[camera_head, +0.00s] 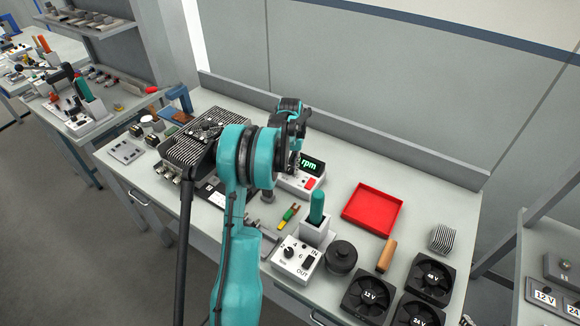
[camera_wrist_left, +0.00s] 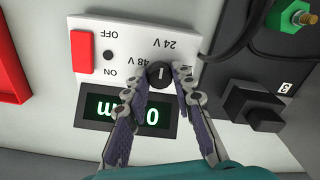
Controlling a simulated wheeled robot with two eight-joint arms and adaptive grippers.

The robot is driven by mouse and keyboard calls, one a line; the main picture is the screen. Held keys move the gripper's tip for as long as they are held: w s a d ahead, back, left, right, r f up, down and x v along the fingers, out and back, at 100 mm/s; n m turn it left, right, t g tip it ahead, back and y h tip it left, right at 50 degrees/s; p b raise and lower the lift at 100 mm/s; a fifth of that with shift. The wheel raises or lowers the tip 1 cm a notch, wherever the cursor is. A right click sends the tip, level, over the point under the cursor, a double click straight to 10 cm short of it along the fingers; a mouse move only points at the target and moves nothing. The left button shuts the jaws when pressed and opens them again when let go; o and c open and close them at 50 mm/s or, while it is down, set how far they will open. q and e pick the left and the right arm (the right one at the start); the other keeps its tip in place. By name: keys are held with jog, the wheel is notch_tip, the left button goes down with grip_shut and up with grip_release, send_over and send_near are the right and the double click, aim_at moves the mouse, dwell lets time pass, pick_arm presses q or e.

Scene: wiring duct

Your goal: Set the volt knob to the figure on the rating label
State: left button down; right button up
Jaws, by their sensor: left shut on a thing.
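The control box (camera_head: 300,184) stands at the middle of the bench, with an "rpm" display (camera_head: 311,165) and a red switch. In the left wrist view its white panel (camera_wrist_left: 122,28) appears upside down, with "24 V", "48 V", "ON" and "OFF" printed on it. The black volt knob (camera_wrist_left: 158,71) carries a short white mark. My left gripper (camera_wrist_left: 158,82) is shut on the knob, one finger on each side. A further figure by the right finger is mostly hidden. The display (camera_wrist_left: 125,110) reads 0. My right gripper is not in view.
Fans marked 12 V (camera_head: 372,296), 48 V (camera_head: 432,276) and 24 V (camera_head: 417,314) lie at the front right. A red tray (camera_head: 372,209) lies right of the control box. A green-handled tool (camera_head: 317,207) stands in a white holder. A black part (camera_wrist_left: 262,105) sits beside the panel.

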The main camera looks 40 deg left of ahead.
aim_at(290, 169)
pick_arm(q)
jog(key=c, duration=1.5)
grip_release()
jog(key=shift+c, duration=0.2)
notch_tip(290, 169, up, 12)
